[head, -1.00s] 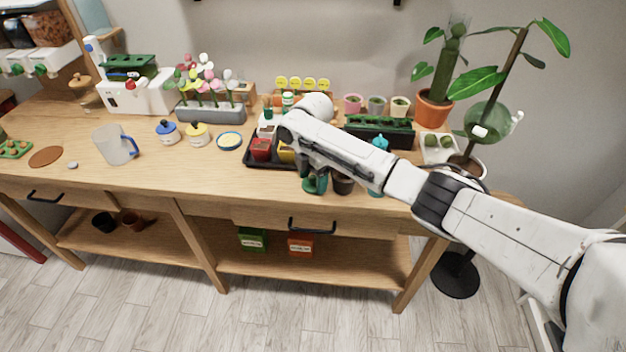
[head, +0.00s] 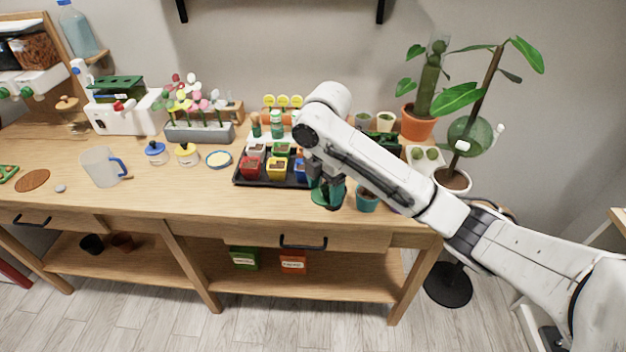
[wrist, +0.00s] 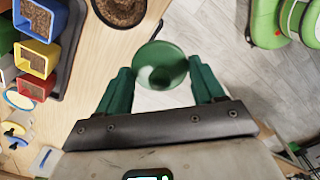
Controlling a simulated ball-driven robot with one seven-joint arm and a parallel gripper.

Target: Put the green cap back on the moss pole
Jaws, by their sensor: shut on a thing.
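The green cap (wrist: 160,52) is a round green disc between the two green fingers of my gripper (wrist: 160,88) in the wrist view. My gripper is shut on it, over the front edge of the bench. In the head view my gripper (head: 328,192) hangs beside the seedling tray, and the cap is hard to tell from the green fingers. What looks like the moss pole (head: 430,85) is a thick green column with a clear top, upright in a terracotta pot (head: 418,124) at the back right, well apart from my gripper.
A black tray (head: 240,181) with several coloured pots is left of my gripper. A teal pot (head: 367,201) stands to its right at the front edge. A leafy plant on a brown stake (head: 482,100) in a white pot stands right of the moss pole.

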